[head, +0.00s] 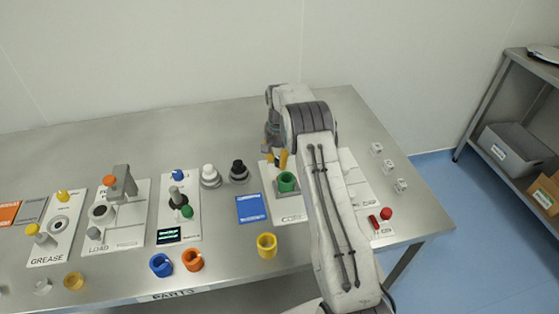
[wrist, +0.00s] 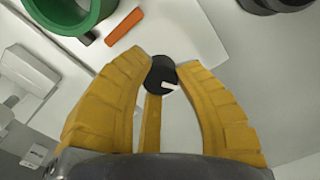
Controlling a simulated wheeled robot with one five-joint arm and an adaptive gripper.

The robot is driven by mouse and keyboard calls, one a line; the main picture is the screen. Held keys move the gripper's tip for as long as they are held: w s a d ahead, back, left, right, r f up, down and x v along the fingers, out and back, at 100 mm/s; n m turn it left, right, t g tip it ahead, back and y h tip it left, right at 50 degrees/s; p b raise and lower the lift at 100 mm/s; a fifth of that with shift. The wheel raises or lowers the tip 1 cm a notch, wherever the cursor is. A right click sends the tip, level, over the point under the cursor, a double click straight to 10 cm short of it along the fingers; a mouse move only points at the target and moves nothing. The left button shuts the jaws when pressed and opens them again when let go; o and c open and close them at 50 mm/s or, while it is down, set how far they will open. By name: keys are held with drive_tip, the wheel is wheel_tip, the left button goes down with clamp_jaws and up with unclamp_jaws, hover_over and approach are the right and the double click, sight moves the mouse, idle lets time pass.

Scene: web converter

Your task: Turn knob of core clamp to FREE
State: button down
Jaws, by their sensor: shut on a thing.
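The core clamp's knob (wrist: 159,72) shows in the wrist view as a small black disc with a white pointer mark. The mark lies toward its lower right. My gripper (wrist: 161,68) has its yellow fingers closed on the knob's two sides. In the head view my gripper (head: 277,160) is at the back of the white panel (head: 284,217), whose label begins with "CO". A green ring (head: 287,182) sits on this panel in front of the gripper; it also shows in the wrist view (wrist: 97,14). I cannot read any FREE marking, and the knob is hidden in the head view.
An orange bar (wrist: 124,27) lies near the green ring. Black (head: 239,171) and white (head: 209,175) round parts stand left of the panel. A blue card (head: 250,208) and a yellow ring (head: 267,245) are nearby. A red button (head: 386,213) is right of my arm.

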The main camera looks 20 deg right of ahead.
sight(279, 159)
drive_tip(key=shift+s+f+n, duration=0.1)
drive_tip(key=shift+f+n, duration=0.05)
drive_tip(key=shift+n, duration=0.85)
drive_tip(key=c, duration=0.9)
unclamp_jaws()
drive_tip(key=shift+r, duration=0.2)
drive_tip(key=shift+r, duration=5.9)
